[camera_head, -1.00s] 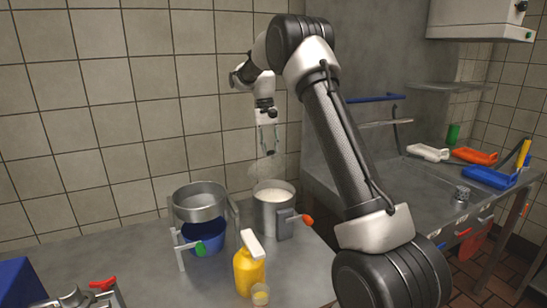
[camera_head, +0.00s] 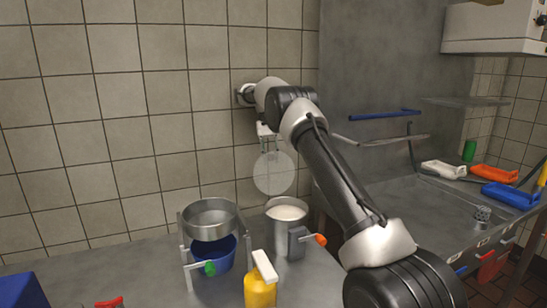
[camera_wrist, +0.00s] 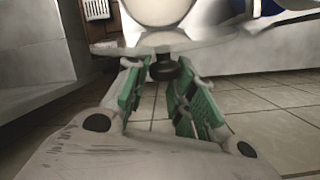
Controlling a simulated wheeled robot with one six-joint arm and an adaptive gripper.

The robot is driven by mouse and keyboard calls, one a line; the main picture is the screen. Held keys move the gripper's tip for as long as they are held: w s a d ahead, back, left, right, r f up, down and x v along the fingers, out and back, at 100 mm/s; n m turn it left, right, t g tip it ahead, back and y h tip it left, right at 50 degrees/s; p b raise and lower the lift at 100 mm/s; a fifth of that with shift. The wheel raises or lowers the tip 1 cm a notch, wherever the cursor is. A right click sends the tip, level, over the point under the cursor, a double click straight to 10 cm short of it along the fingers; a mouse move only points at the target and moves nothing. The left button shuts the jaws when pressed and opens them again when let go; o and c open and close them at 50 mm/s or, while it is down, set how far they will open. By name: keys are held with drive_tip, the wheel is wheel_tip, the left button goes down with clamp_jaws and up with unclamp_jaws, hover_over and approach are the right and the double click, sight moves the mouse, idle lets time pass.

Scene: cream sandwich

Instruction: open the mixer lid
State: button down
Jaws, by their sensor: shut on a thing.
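The mixer (camera_head: 297,240) is a grey metal pot with white cream (camera_head: 287,212) inside and an orange-tipped lever on its right. Its clear round lid (camera_head: 274,174) is off the pot, tilted steeply above its rim, with its face towards the head camera. My gripper (camera_head: 267,148) is behind and above the lid, shut on its black knob. In the wrist view the knob (camera_wrist: 165,68) sits between the green finger pads of my gripper (camera_wrist: 160,85), and the lid's pale edge (camera_wrist: 110,48) lies beyond. The fingertips are partly hidden behind the lid in the head view.
A sieve (camera_head: 210,218) on a stand is left of the mixer, over a blue bowl (camera_head: 214,255). A yellow bottle (camera_head: 260,290) stands in front. The tiled wall (camera_head: 120,130) is close behind my gripper. Coloured trays (camera_head: 505,195) lie at right.

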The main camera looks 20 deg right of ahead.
drive_tip(key=shift+w+a+f, duration=0.35)
drive_tip(key=shift+w+a, duration=0.05)
drive_tip(key=shift+a, duration=0.05)
drive_tip(key=c, duration=1.2)
unclamp_jaws()
drive_tip(key=shift+a, duration=0.15)
drive_tip(key=shift+o, duration=0.2)
drive_tip(key=shift+r, duration=0.1)
drive_tip(key=shift+d, duration=0.2)
